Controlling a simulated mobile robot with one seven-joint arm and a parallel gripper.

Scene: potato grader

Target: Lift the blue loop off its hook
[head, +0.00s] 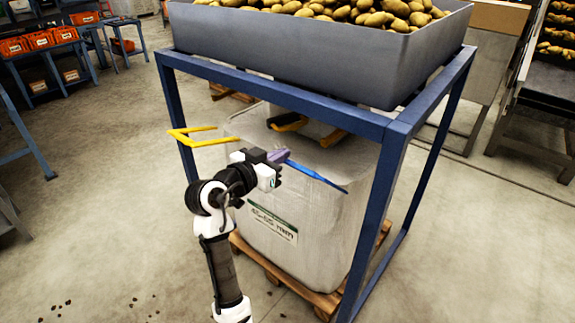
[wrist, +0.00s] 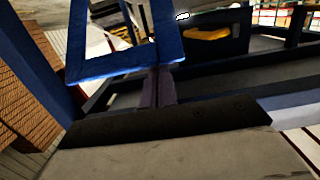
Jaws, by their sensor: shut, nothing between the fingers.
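The blue loop (head: 315,175) shows in the head view as a thin, bright blue strip over the top of the pale bulk bag (head: 310,215), slanting down to the right. In the wrist view the blue loop (wrist: 125,66) is an angular band crossing just beyond the fingertips. My gripper (head: 280,156) is at the left end of the strip in the head view. Its purple fingers (wrist: 158,85) are shut and hold nothing. I cannot tell whether the fingertips touch the loop or pass inside it. I cannot make out the loop's hook.
A dark blue steel frame (head: 393,165) surrounds the bag and carries a grey bin (head: 300,45) of potatoes close above. A yellow loop (head: 195,133) sticks out on the left. Yellow and dark pieces (head: 290,123) lie over the bag. The floor at left is open.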

